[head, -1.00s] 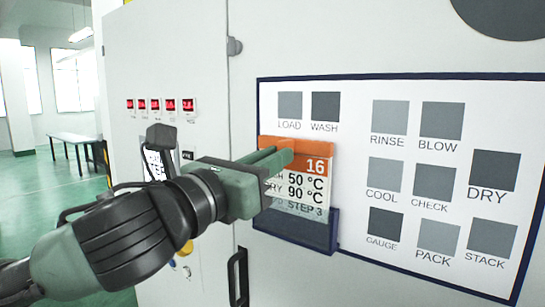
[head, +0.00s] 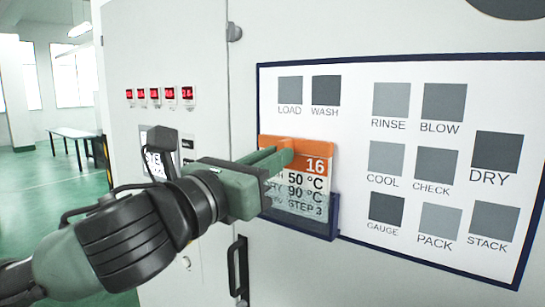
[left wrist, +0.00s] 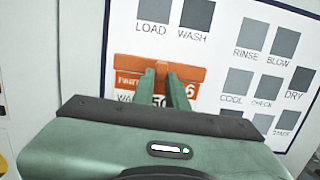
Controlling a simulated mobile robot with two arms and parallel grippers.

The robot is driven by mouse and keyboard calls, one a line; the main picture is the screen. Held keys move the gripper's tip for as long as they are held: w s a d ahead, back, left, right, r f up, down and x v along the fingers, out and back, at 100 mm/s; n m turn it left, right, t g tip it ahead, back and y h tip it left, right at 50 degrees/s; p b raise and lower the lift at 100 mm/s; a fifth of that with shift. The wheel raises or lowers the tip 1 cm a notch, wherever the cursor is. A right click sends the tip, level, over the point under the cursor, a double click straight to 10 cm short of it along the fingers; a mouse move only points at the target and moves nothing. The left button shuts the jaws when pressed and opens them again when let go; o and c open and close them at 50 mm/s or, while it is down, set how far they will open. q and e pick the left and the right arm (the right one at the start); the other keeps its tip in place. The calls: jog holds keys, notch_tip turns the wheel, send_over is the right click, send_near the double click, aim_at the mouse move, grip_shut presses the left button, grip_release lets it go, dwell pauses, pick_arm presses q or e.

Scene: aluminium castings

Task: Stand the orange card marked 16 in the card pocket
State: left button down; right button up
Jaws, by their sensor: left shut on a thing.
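The dark blue card pocket (head: 322,226) is fixed to the panel directly below. The card's lower edge overlaps the pocket's upper part and looks lowered into it; how deep it sits is hard to tell. In the left wrist view the fingers (left wrist: 163,82) cover the middle of the card (left wrist: 130,66), and the pocket is hidden. My right gripper is not in view.
A white board (head: 350,95) with a blue frame and grey labelled squares surrounds the pocket. Red displays (head: 155,95) and a black door handle (head: 238,270) are on the cabinet to the left. A table (head: 75,135) stands far back.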

pick_arm(q)
jog(key=shift+f+b, duration=0.55)
jog(key=shift+f, duration=0.35)
jog(key=c, duration=1.3)
grip_release()
jog(key=shift+c, duration=0.2)
jog(key=b+v, duration=0.2)
jog(key=v, duration=0.6)
jog(key=shift+w+d, duration=0.1)
